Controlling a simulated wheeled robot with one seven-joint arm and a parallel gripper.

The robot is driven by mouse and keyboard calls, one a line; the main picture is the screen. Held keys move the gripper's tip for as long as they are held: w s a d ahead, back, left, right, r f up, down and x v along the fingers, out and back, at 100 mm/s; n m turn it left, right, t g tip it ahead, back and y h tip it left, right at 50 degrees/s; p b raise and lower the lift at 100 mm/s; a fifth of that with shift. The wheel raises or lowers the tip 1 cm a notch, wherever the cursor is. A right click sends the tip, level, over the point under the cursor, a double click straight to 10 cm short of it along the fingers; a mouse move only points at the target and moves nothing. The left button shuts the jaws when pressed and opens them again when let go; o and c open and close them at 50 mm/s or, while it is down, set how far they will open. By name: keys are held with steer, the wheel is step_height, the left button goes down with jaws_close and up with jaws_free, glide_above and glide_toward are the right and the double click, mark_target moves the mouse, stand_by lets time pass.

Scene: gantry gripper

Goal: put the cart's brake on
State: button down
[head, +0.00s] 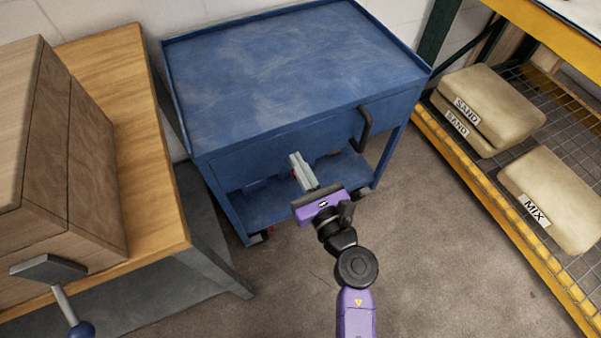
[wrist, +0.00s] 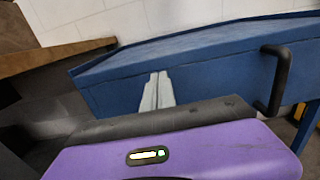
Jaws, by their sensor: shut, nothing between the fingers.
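The blue cart (head: 290,60) stands against the back wall, with a flat rimmed top, a front panel and a lower shelf. It also shows in the wrist view (wrist: 220,65). A small red part (head: 269,230) shows low at its front left leg, by the caster; it is too small to tell whether it is the brake or how it is set. My gripper (head: 297,160) is shut and empty in front of the cart's front panel, above the lower shelf. Its fingers also show in the wrist view (wrist: 157,90). Whether they touch the cart cannot be told.
A black handle (head: 364,126) sticks out from the cart's front right. A wooden bench (head: 125,90) with a wooden chest (head: 60,150) and vise stands left. A yellow-edged rack (head: 475,185) with several bags stands right. The floor (head: 420,270) between is clear.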

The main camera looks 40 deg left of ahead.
steer(key=shift+f, duration=0.15)
stand_by(0.4)
step_height(320, 180, down, 6)
steer(key=b, duration=0.6)
steer(key=shift+r+p, duration=0.45)
steer(key=p+v, duration=0.2)
steer(key=v, duration=0.7)
steer(key=shift+r, duration=0.45)
stand_by(0.3)
